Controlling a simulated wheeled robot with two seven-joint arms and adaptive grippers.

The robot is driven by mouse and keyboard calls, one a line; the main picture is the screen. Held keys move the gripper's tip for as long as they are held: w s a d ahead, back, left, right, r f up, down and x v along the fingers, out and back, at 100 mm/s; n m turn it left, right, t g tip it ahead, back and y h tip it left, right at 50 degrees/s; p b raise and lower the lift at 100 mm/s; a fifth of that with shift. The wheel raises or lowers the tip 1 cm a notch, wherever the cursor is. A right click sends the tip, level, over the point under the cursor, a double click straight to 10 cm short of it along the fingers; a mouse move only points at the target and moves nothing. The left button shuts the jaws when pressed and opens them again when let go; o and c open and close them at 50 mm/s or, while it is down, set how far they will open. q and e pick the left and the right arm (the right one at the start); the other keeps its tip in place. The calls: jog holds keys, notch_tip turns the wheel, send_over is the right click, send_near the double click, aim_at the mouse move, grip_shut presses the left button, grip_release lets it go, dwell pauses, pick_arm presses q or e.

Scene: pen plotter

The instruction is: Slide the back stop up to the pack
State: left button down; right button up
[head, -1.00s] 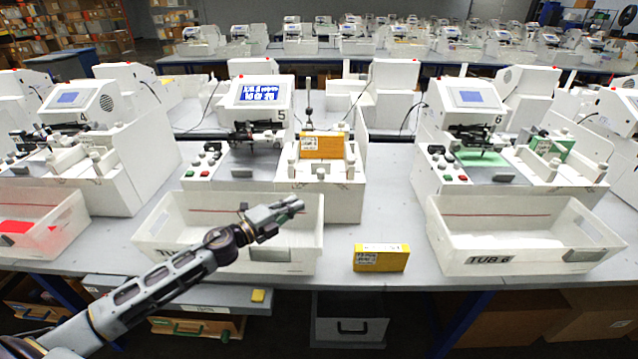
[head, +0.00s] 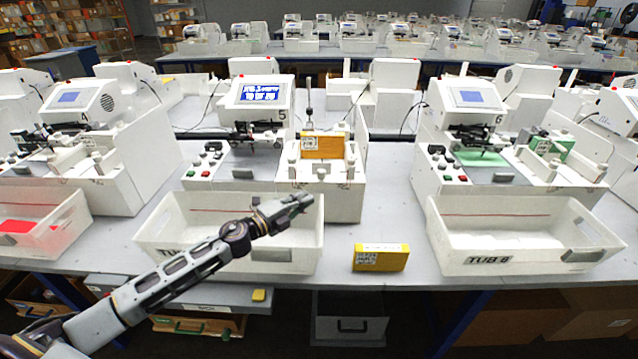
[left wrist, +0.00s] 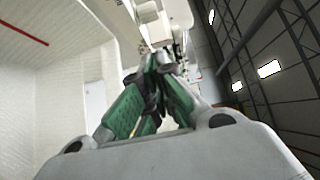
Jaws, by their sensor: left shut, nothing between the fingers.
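The orange-yellow pack (head: 322,145) sits in the feeder tray of the plotter marked 5 (head: 259,95), between white side walls. A white back stop with knobs (head: 321,172) appears in front of the pack, on the near part of the feeder; the gap between them is hard to judge. My left gripper (head: 302,202) is shut and empty, over the right end of the white tub and just in front of the feeder. In the left wrist view its green-padded fingers (left wrist: 157,85) are together, with white machine parts beyond. My right gripper is not in view.
A white tub (head: 170,240) stands below my left gripper. A second yellow pack (head: 381,257) lies on the bench to its right, then tub 6 (head: 515,259). Plotters 4 (head: 70,98) and 6 (head: 472,97) stand on either side. Bare bench lies right of the feeder.

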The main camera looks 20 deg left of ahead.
aim_at(321, 176)
pick_arm(q)
jog(key=shift+w+d+p, duration=0.2)
jog(key=shift+w+d, duration=0.15)
jog(key=shift+w, duration=1.2)
jog(key=shift+w+d+p, duration=0.25)
jog(key=shift+w+d, duration=0.1)
jog(key=shift+w, duration=1.25)
jog(key=shift+w+d+p, duration=0.2)
jog(key=shift+w+d, duration=0.15)
jog(key=shift+w, duration=1.2)
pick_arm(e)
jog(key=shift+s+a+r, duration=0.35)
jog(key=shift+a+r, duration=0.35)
pick_arm(q)
jog(key=shift+w, duration=0.1)
jog(key=shift+w+a, duration=0.3)
jog(key=shift+w, duration=0.45)
jog(key=shift+w+a+b, duration=0.15)
jog(key=shift+w+b, duration=0.15)
jog(key=shift+w, duration=0.65)
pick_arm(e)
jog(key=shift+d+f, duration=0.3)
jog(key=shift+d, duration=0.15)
pick_arm(q)
jog(key=shift+s, duration=0.15)
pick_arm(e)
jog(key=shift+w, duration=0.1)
